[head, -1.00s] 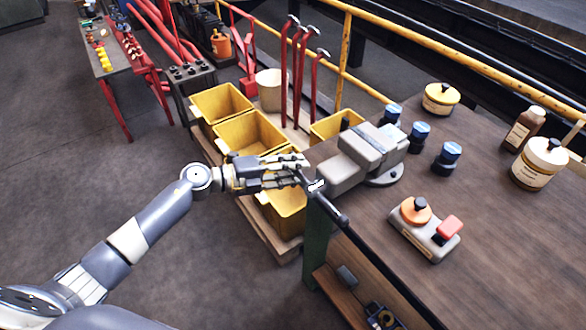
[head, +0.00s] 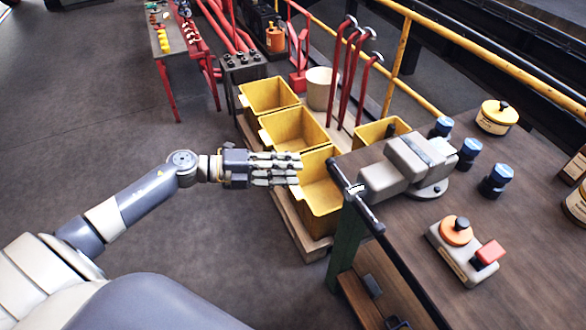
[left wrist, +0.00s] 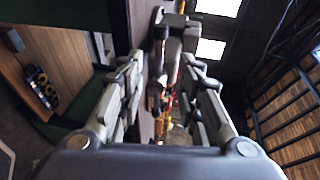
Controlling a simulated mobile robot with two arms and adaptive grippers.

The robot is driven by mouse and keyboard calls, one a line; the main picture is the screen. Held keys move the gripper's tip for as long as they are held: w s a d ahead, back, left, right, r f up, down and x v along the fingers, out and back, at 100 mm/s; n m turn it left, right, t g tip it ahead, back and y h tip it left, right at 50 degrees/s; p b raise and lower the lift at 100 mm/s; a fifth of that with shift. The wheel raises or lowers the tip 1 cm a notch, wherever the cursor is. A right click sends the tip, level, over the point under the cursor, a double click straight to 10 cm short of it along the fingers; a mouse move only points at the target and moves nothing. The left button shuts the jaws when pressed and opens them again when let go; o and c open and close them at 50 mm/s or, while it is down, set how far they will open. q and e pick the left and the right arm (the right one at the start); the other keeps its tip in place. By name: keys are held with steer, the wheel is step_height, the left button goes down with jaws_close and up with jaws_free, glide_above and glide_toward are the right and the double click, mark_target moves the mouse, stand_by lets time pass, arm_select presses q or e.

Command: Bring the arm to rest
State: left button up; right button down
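My left gripper (head: 296,168) is in the middle of the head view, at the end of my grey and white arm. It hangs in front of the yellow bins, left of the grey vise (head: 408,168) on the bench corner, with a gap between them. In the left wrist view its two fingers (left wrist: 163,85) stand apart with nothing held between them. The vise shows beyond them (left wrist: 172,42). My right gripper is not in view.
Yellow bins (head: 291,134) stand on a low pallet beside the bench (head: 400,232). The vise handle (head: 364,210) sticks out past the bench edge. A control box (head: 462,262) and blue-topped parts (head: 496,181) are on the bench. Open floor (head: 95,150) lies left.

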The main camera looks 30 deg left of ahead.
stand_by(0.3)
